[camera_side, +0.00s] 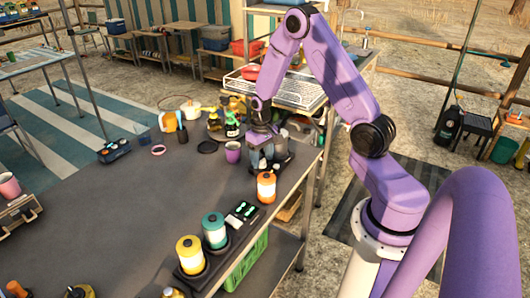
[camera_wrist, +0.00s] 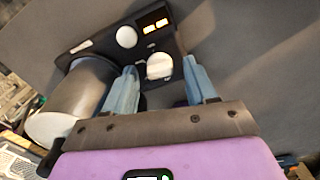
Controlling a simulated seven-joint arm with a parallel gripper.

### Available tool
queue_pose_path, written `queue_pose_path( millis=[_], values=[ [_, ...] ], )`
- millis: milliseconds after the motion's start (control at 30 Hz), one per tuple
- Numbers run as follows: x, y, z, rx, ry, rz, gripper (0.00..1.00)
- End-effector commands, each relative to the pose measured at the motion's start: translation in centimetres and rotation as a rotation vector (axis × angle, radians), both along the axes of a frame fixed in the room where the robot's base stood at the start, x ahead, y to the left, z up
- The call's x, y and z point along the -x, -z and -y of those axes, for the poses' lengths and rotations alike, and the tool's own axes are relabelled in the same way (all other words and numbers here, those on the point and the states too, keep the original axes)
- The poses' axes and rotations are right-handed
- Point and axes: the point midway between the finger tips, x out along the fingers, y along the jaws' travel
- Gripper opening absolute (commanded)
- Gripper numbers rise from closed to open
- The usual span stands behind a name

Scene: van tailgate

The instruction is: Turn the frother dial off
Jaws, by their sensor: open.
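The frother is a dark panel that shows in the wrist view (camera_wrist: 100,40), with two round white dials and a small display (camera_wrist: 155,26) lit orange. The nearer dial (camera_wrist: 159,67) lies between the two blue fingers of my gripper (camera_wrist: 161,70). The fingers are spread, with a gap visible on the dial's right; I cannot tell whether the left finger touches it. The other dial (camera_wrist: 127,37) is farther up the panel. A metal jug (camera_wrist: 82,90) stands left of the fingers. In the side view my gripper (camera_side: 262,163) is low over the table, hiding most of the frother.
A purple cup (camera_side: 233,152) stands just left of my gripper on the dark table (camera_side: 150,215). An orange lantern (camera_side: 266,188) stands close in front. Teal (camera_side: 214,231) and yellow (camera_side: 190,255) lanterns are nearer the camera. Bottles (camera_side: 232,125) stand behind. The table's middle is clear.

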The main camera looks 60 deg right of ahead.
Motion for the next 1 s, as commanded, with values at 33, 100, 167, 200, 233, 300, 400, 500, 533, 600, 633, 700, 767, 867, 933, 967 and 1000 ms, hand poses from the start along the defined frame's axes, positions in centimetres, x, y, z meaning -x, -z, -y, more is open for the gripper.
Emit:
queue_pose_path(
  millis=[33,100,167,200,233,300,400,500,533,600,633,700,767,867,933,967,1000],
  values=[
    [0.0,0.0,0.0,0.0,0.038,0.0,0.56],
    [0.0,0.0,0.0,0.0,0.101,0.001,0.56],
    [0.0,0.0,0.1,0.0,0.157,0.001,0.56],
    [0.0,0.0,0.0,0.0,0.194,0.001,0.56],
    [0.0,0.0,0.0,0.0,0.222,0.001,0.56],
    [0.0,0.0,0.0,0.0,0.285,0.0,0.56],
    [-0.2,-1.7,0.0,0.0,0.299,0.006,0.56],
    [-0.1,-3.5,0.0,0.0,0.298,0.006,0.56],
    [-0.1,-4.0,0.0,0.0,0.297,0.006,0.56],
    [-0.1,-5.2,0.0,0.0,0.296,0.006,0.56],
    [-0.1,-5.7,0.0,0.0,0.296,0.006,0.56],
    [-0.1,-6.9,0.0,0.0,0.295,0.006,0.56],
    [-0.1,-7.9,0.0,0.0,0.294,0.006,0.56],
    [-0.1,-9.6,0.0,0.0,0.295,0.006,0.56],
    [-0.1,-10.8,0.0,0.0,0.295,0.006,0.56],
    [-0.1,-11.3,0.0,0.0,0.295,0.005,0.56],
    [-0.1,-12.0,0.0,0.0,0.295,0.006,0.56]
  ],
)
